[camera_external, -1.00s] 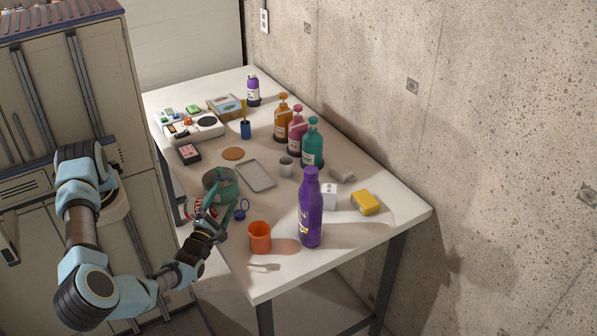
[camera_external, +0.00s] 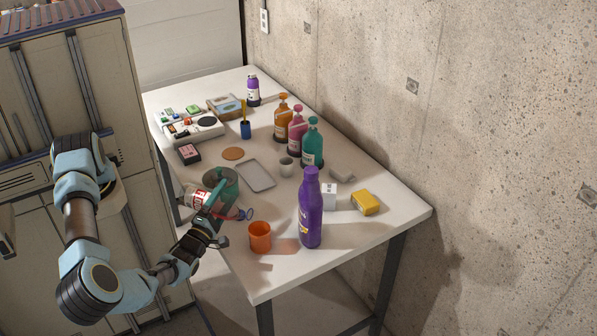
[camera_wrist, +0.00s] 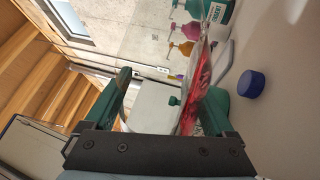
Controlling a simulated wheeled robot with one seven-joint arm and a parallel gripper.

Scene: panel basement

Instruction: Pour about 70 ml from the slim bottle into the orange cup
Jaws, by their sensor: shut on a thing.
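The slim bottle (camera_external: 197,197), clear with a white and red label and red contents, is held in my gripper (camera_external: 213,207). It is tipped far over, its base to the upper left and its narrow end to the right, above the table's near-left edge. In the wrist view the bottle (camera_wrist: 198,78) shows as a red and clear strip by the right finger of my gripper (camera_wrist: 168,98). The orange cup (camera_external: 260,238) stands upright on the table, right of and nearer than the bottle's narrow end. No stream shows, and the cup's contents cannot be made out.
A tall purple bottle (camera_external: 311,215) stands close right of the cup. A blue cap (camera_wrist: 251,84) lies on the table. A grey tray (camera_external: 257,176) and several pump bottles (camera_external: 312,148) stand farther back.

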